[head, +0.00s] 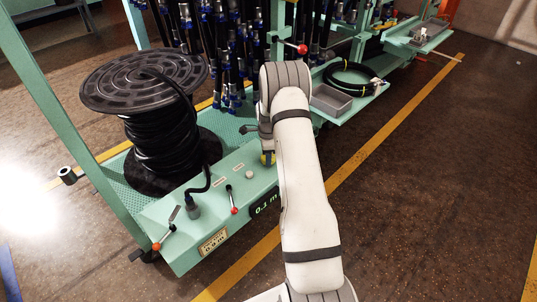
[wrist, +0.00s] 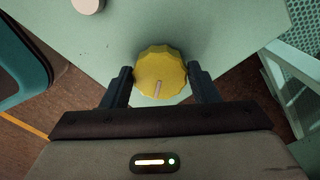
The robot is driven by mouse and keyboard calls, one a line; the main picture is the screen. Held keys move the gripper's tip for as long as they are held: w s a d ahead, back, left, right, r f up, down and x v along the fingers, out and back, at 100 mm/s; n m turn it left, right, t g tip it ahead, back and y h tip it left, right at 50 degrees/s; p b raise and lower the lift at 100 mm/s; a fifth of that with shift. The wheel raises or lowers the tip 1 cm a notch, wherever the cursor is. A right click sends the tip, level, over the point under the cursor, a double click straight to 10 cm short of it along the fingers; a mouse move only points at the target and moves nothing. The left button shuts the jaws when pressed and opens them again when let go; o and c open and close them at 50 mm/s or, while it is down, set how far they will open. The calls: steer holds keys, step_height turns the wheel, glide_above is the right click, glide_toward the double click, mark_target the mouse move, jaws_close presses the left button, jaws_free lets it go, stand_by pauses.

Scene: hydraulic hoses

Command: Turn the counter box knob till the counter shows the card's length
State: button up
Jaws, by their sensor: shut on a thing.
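The yellow fluted knob (wrist: 160,68) is between the two dark fingers of my gripper (wrist: 161,82) in the wrist view. The fingers are shut on its sides. A pale pointer mark on the knob points down toward my palm. The counter display (head: 264,204) reads about 0.1 m, partly hidden by my arm. A tan card (head: 213,242) on the box front carries a length, too small to read surely.
A black hose reel (head: 145,85) stands behind the box. Red-tipped levers (head: 233,201) and a pale button (head: 249,174) are on the box top. Hanging hoses (head: 230,50) and a grey tray (head: 331,101) are beyond. Floor at right is clear.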

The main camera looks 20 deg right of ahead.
steer(key=o, duration=0.7)
steer(key=shift+w+a+r, duration=0.1)
steer(key=shift+w+r, duration=0.05)
steer(key=shift+w, duration=0.2)
steer(key=shift+o, duration=1.3)
steer(key=shift+s, duration=0.2)
step_height(320, 180, up, 8)
steer(key=shift+f+p, duration=0.2)
steer(key=shift+p, duration=0.65)
